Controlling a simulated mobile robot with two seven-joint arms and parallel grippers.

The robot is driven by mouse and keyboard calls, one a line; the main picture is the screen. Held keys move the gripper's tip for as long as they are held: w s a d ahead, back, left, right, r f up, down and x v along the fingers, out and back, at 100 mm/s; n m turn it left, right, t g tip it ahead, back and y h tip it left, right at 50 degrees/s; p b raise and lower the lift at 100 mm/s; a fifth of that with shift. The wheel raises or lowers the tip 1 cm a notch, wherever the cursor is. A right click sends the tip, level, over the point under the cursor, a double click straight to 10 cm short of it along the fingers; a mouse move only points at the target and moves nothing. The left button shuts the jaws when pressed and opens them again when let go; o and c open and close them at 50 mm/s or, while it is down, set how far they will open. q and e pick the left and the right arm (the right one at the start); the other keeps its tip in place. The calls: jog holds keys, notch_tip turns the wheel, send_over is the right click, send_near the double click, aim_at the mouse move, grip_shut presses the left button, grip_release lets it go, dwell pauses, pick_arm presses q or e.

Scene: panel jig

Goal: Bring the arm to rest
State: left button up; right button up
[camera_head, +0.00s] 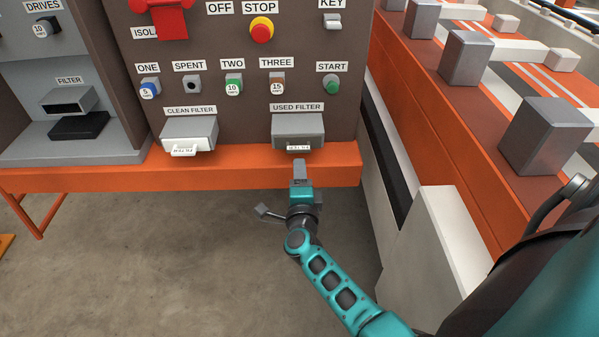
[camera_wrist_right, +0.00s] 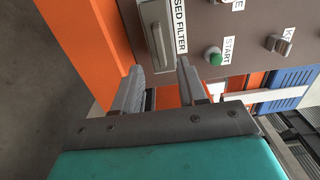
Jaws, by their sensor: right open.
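My right gripper (camera_head: 299,172) is open and empty, with its fingertips just in front of the orange ledge under the used filter box (camera_head: 298,126). Its two fingers show apart in the right wrist view (camera_wrist_right: 165,82). The right arm reaches forward from the lower right of the head view. The used filter box also shows in the wrist view (camera_wrist_right: 158,38). In the head view, a labelled filter edge shows in its lower opening. My left gripper is not in either view.
The brown panel (camera_head: 235,70) carries labelled knobs, a red stop button (camera_head: 262,29) and a clean filter box (camera_head: 190,133). The orange ledge (camera_head: 230,178) runs below it. An orange bench with grey blocks (camera_head: 545,135) stands at the right. Grey floor is clear at the lower left.

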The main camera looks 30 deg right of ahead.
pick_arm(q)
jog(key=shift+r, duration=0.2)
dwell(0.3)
pick_arm(e)
jog(key=s+a+n+t+y, duration=0.1)
jog(key=s+a+n+y, duration=0.5)
jog(key=a+n+y, duration=0.75)
jog(key=s+a+f+n+g, duration=0.25)
jog(key=s+n+g, duration=0.25)
jog(key=s+n, duration=0.7)
pick_arm(q)
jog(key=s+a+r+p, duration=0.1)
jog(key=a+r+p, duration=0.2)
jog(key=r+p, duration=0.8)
jog(key=p, duration=0.5)
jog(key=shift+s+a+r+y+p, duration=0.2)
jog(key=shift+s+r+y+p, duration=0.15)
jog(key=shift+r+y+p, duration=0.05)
pick_arm(e)
notch_tip(320, 180, up, 12)
jog(key=s+d+n+h, duration=0.1)
jog(key=d+h, duration=0.1)
jog(key=shift+s+d+g, duration=0.15)
jog(key=shift+s+g, duration=0.15)
jog(key=shift+s, duration=0.05)
jog(key=shift+r, duration=0.1)
